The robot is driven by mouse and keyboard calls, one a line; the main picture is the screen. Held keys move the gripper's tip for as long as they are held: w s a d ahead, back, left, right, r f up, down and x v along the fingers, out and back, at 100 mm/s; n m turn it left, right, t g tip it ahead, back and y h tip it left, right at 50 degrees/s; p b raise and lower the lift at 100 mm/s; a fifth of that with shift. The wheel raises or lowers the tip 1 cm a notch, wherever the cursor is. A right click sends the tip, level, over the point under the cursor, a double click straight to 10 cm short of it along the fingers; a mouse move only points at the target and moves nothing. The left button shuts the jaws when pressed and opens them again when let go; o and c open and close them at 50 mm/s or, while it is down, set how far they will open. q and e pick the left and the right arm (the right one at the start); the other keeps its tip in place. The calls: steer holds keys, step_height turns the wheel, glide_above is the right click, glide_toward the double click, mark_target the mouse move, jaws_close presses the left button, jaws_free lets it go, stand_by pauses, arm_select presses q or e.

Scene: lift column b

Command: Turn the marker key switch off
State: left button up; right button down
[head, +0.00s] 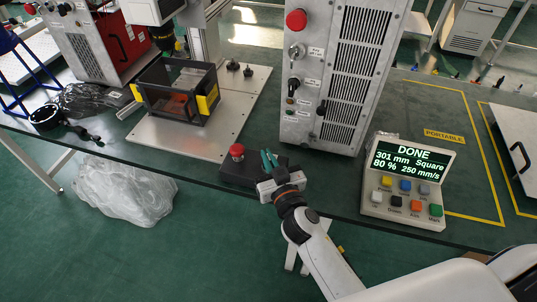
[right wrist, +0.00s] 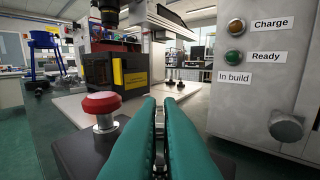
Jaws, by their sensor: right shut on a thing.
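My right gripper (head: 268,158) has its teal fingers over the low black box (head: 232,174) at the table's front edge. In the right wrist view the fingers (right wrist: 160,125) are closed on a narrow grey metal piece (right wrist: 160,132), which looks like the key. The fingers hide most of it, so I cannot tell which way the key is turned. A red mushroom button (head: 238,151) stands on the same box, left of the fingers; it also shows in the right wrist view (right wrist: 101,104). My left gripper is not in view.
Behind the gripper stands a grey cabinet (head: 330,125) with a red button, knobs and lamps. A framed enclosure (head: 178,92) sits on a metal plate at left. A control box (head: 402,210) at right reads DONE. Green table is clear between cabinet and yellow-taped area.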

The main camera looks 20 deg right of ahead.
steer(key=n+y+p, duration=0.2)
steer(key=y, duration=0.1)
steer(key=n+g+y+p, duration=0.1)
steer(key=y+p, duration=0.1)
steer(key=shift+d+r+n, duration=0.15)
steer(key=shift+r+n, duration=0.15)
steer(key=n+g+y+p, duration=0.1)
steer(key=y, duration=0.2)
steer(key=shift+f+n, duration=0.1)
steer(key=shift+n, duration=0.3)
steer(key=n+g+y, duration=0.2)
steer(key=y, duration=0.1)
steer(key=shift+w+f+g+p, duration=0.1)
steer(key=shift+f+g+p, duration=0.05)
steer(key=shift+g+p, duration=0.2)
steer(key=shift+n+g+y+b, duration=0.35)
steer(key=shift+n+g+y, duration=1)
steer(key=shift+n, duration=0.15)
steer(key=shift+g, duration=0.4)
steer(key=c, duration=1.6)
jaws_free()
steer(key=shift+a, duration=0.2)
